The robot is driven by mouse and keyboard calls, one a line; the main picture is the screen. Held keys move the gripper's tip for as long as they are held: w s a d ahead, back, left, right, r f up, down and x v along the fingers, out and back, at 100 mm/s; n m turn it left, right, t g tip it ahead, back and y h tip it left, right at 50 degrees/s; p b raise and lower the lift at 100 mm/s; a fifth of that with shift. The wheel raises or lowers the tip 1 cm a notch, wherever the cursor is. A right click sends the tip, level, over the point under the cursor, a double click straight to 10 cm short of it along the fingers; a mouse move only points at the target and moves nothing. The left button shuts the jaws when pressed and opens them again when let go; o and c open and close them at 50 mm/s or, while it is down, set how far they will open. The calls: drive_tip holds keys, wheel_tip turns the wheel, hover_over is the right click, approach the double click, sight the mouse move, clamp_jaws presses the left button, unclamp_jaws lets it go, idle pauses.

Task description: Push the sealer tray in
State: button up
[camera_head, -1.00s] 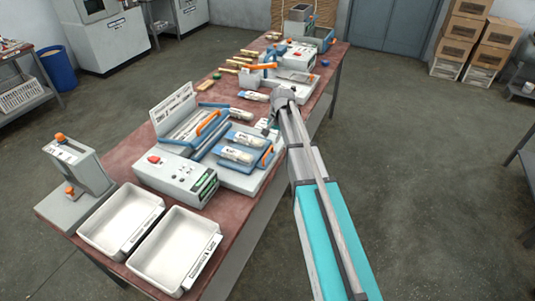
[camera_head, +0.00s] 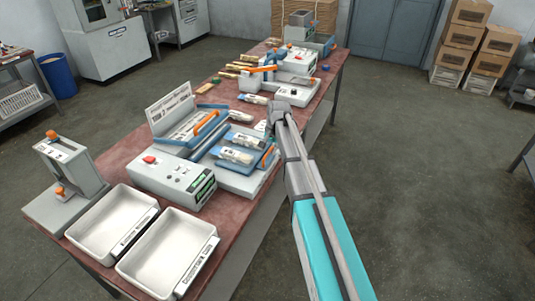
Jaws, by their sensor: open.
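The sealer (camera_head: 172,178) is a white box on the bench with a red button and a green display. Its lid (camera_head: 170,106) stands open at the back left, with an orange-handled bar at the opening. The blue sealer tray (camera_head: 257,171) sticks out on the right, over a white base. It carries white-wrapped packs (camera_head: 237,155) and has an orange handle (camera_head: 268,156) at its outer right end. My gripper (camera_head: 269,131) is open, just above and behind the handle, apart from it as far as I can see. Its fingers are partly hidden by my wrist.
Two white bins (camera_head: 167,252) and a grey device with orange knobs (camera_head: 68,170) stand at the bench's near left. Another pack (camera_head: 253,99), wooden pieces (camera_head: 238,67) and a second machine (camera_head: 296,60) lie further back.

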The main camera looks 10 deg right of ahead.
drive_tip(key=shift+f, duration=0.3)
clamp_jaws()
idle(0.4)
